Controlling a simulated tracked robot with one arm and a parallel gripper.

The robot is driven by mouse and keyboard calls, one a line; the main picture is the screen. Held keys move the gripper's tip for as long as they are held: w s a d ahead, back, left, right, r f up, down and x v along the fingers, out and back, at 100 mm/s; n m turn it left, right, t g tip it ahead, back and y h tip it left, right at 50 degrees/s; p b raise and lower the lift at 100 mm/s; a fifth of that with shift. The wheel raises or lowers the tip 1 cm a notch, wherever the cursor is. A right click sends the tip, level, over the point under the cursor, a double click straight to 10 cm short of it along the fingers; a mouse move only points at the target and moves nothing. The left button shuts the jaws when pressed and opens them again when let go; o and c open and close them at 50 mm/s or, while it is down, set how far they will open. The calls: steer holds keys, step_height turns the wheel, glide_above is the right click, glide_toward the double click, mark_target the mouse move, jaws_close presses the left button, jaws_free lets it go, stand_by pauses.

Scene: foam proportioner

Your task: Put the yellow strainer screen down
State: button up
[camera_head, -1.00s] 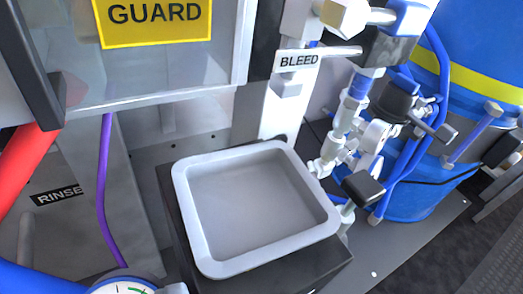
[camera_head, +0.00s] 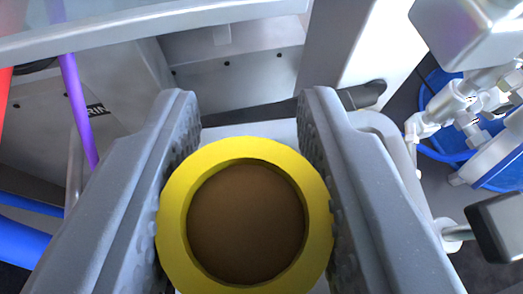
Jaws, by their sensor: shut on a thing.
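The yellow strainer screen (camera_head: 178,205) is a thick yellow ring with a brown disc inside, in the lower middle of the camera view. My gripper (camera_head: 250,115) is shut on it, with one textured grey finger on each side of the ring. A pale grey tray (camera_head: 378,124) lies beyond and below the ring. The ring and fingers hide most of the tray. I cannot tell how high the ring is above the tray.
White pipes and valves (camera_head: 455,110) and a black-ended handle (camera_head: 500,222) stand to the right, near a blue drum (camera_head: 440,100). A purple hose (camera_head: 78,110) and blue hoses (camera_head: 25,235) run at the left.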

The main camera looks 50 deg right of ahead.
step_height(320, 180, down, 2)
steer(key=shift+f+b, duration=0.1)
steer(key=shift+b, duration=0.25)
steer(key=o, duration=1)
steer(key=shift+c, duration=0.2)
steer(key=shift+r, duration=0.2)
steer(key=p+v, duration=0.3)
steer(key=v, duration=0.9)
